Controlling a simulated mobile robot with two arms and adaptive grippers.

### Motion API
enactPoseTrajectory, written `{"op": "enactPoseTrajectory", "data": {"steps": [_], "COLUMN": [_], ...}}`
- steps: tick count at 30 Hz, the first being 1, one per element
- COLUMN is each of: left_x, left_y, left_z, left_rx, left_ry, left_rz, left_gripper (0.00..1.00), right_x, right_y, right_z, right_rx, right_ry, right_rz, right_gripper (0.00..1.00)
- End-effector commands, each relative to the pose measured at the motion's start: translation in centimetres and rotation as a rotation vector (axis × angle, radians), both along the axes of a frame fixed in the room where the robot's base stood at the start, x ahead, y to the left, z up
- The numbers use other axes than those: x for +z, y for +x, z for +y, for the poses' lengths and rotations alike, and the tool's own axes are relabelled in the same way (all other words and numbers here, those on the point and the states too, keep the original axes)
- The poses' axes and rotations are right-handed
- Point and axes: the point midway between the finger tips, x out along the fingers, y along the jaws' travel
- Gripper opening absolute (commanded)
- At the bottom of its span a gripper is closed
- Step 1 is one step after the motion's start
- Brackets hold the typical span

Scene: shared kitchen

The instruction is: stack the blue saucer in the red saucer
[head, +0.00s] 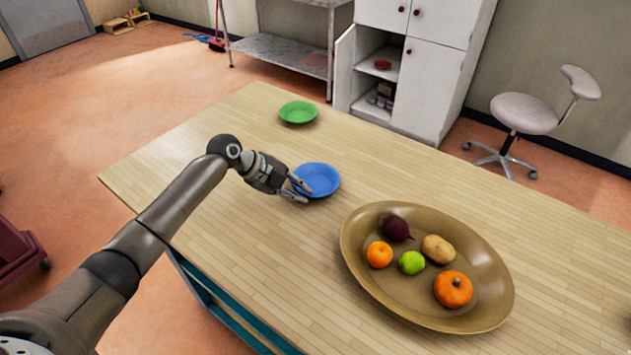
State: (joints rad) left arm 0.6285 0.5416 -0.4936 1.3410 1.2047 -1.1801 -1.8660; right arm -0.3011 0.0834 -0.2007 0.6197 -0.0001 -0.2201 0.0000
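The blue saucer (320,179) is on the wooden table, near its middle. My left gripper (300,190) is at the saucer's left rim, with its two fingers apart and the rim close to or between them. I cannot tell whether the fingers touch the rim. A small red dish-like thing (383,65) lies on a shelf in the open white cabinet; it is too small to tell whether it is the red saucer. No other red saucer shows. My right gripper is not in view.
A green saucer (298,112) is at the far end of the wooden table (270,255). A large brown oval platter (365,278) with fruit and vegetables stands at the right. The white cabinet (425,95) and a stool (525,112) are beyond the table.

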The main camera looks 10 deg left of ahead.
Motion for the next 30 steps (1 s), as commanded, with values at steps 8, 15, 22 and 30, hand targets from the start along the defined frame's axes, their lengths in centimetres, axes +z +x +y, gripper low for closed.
{"op": "enactPoseTrajectory", "data": {"steps": [8, 15, 22, 30], "left_x": [0.0, 0.1, 0.7, 4.0], "left_y": [0.0, 0.0, 0.1, 0.9], "left_z": [0.0, 0.0, 0.0, 0.4], "left_rx": [0.000, 0.001, -0.001, 0.002], "left_ry": [0.000, -0.001, -0.001, 0.000], "left_rz": [0.000, -0.002, -0.003, -0.007], "left_gripper": [0.00, 0.00, 0.00, 0.00], "right_x": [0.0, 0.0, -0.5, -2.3], "right_y": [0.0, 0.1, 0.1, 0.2], "right_z": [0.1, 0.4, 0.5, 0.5], "right_rx": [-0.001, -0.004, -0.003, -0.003], "right_ry": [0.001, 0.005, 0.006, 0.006], "right_rz": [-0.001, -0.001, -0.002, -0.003], "right_gripper": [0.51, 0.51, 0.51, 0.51]}}
